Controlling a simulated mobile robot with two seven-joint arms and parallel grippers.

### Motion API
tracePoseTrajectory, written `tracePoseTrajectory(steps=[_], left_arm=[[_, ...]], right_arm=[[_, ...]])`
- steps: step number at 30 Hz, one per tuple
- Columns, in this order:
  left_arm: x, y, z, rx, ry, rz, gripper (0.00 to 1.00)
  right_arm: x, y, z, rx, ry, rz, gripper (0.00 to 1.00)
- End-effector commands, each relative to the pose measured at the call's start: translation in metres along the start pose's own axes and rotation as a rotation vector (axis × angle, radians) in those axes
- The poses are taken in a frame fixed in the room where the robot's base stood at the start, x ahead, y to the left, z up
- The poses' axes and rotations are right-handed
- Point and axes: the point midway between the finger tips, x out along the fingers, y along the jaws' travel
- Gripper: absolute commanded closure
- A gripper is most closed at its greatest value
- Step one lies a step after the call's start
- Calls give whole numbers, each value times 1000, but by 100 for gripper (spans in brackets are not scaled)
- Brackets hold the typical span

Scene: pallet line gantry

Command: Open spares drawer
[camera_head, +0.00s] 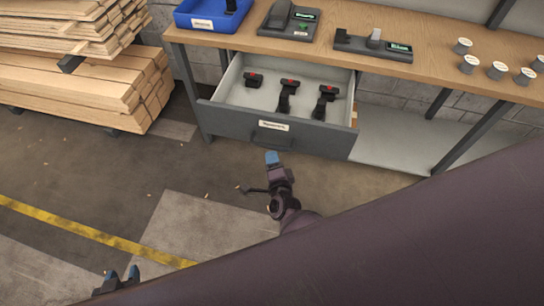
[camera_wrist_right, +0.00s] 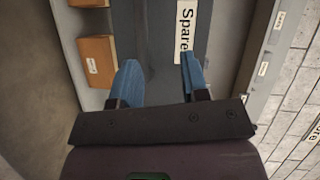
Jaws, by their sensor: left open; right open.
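The spares drawer (camera_head: 225,118) hangs below the wooden workbench and is pulled out, with its inside showing. Three black tools with red marks lie in it. Its dark handle (camera_head: 272,136) is on the front below a white label. My right gripper (camera_head: 272,158) is just in front of the handle, its blue fingers apart. In the right wrist view, my right gripper (camera_wrist_right: 160,80) faces the grey drawer front and its label (camera_wrist_right: 187,30); I cannot tell whether it touches the handle. My left gripper (camera_head: 123,275) is low at the left, open and empty, away from the drawer.
The workbench top (camera_head: 340,20) holds a blue bin (camera_head: 212,22), two dark devices and several small grey-topped cylinders. Stacked planks (camera_head: 85,85) stand at the left. A lower shelf (camera_head: 400,140) runs under the bench at the right. Floor in front is clear.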

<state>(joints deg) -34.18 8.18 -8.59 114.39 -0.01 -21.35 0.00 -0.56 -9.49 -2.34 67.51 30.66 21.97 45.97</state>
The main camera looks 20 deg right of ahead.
Motion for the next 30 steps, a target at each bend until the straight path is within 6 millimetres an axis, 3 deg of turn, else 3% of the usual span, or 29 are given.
tracePoseTrajectory(steps=[13, 30], left_arm=[[-4, -1, 2, -2, -6, -2, 57], [-1, 0, -13, 1, 20, 1, 57]], right_arm=[[-24, 8, 2, 0, -1, 1, 59], [-55, 18, 5, 0, 0, 1, 59]])
